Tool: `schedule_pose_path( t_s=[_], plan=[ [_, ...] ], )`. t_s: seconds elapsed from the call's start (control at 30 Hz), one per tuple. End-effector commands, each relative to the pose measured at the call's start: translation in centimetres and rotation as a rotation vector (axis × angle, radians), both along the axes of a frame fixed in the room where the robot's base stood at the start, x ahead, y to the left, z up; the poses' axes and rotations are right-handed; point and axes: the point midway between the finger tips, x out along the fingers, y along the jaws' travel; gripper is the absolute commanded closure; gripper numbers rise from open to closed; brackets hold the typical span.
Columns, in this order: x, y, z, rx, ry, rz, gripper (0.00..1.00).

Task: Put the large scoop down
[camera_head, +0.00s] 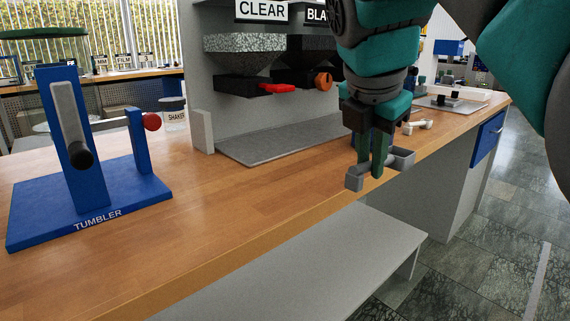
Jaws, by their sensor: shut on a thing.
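My gripper (371,172) points down above the front edge of the wooden counter (255,210). Its green fingers are shut on the large scoop, a grey piece with a boxy end (355,179) in front of the fingers. A grey open-topped part (403,158) shows behind and to the right of them; the fingers hide the middle, so I cannot tell how the two parts join. The scoop appears to be held near the counter's edge; whether it touches the wood is unclear.
A blue tumbler stand (85,205) is at the left. A grey tray (270,146) lies under the hoppers labelled CLEAR (262,10) and BLA... A small white object (418,126) lies behind my gripper. The counter between the stand and gripper is clear. A grey lower shelf (330,260) is below.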

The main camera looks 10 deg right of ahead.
Motion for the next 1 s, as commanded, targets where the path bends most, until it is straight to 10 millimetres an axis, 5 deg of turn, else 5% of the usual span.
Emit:
schedule_pose_path(
  t_s=[0.6, 1.0],
  plan=[
    [11.1, 4.9, -1.1, -0.001, 0.001, -0.002, 1.00],
    [13.5, 5.9, -1.6, -0.001, 0.000, -0.001, 1.00]
  ],
)
